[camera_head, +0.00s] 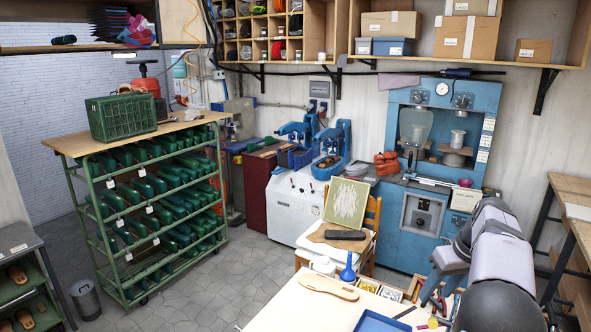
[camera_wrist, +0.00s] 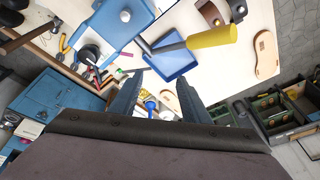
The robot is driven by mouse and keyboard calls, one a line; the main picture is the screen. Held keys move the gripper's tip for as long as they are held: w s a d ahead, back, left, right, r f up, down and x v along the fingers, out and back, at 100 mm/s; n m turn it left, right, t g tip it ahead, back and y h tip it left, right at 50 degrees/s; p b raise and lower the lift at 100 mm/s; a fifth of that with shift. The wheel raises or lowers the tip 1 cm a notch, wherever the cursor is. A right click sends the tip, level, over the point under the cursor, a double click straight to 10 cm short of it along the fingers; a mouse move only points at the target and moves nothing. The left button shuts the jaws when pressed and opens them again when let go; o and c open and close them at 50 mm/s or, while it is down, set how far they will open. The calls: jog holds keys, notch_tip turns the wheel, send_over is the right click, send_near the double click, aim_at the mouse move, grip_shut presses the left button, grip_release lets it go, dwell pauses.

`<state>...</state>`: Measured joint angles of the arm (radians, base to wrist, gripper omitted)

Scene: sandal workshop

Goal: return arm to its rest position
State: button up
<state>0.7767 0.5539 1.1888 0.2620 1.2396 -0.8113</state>
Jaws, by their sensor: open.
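My gripper (camera_wrist: 158,84) is open in the wrist view, its two dark fingers wide apart with nothing held between them. It hangs above the pale workbench top (camera_head: 285,308), apart from the things on it. Beyond the fingertips lie a blue tray (camera_wrist: 174,66) and a tool with a yellow handle (camera_wrist: 212,36). In the head view my arm comes in at the lower right, over the bench's right end, and hides part of it.
A tan sole (camera_head: 328,288) lies on the bench near a blue funnel-shaped bottle (camera_head: 347,268). A chair (camera_head: 373,223) stands behind. A green rack (camera_head: 85,215) stands left, and a blue machine (camera_head: 480,110) stands behind my arm. The bench's left front is clear.

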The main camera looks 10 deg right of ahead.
jog(key=s+a+f+g+b, duration=0.15)
jog(key=a+f, duration=0.25)
jog(key=a, duration=0.6)
jog(key=s+a+f+g, duration=0.1)
jog(key=s+a+f, duration=0.25)
jog(key=a, duration=0.75)
jog(key=s+a+f+b, duration=0.1)
jog(key=s+a+f, duration=0.4)
jog(key=s+a, duration=0.1)
jog(key=s+a+f+b, duration=0.1)
jog(key=s+a+f, duration=0.3)
jog(key=s, duration=0.5)
jog(key=shift+s+a+f+g+h, duration=0.2)
jog(key=shift+a+f+g+h, duration=0.2)
jog(key=shift+a, duration=0.55)
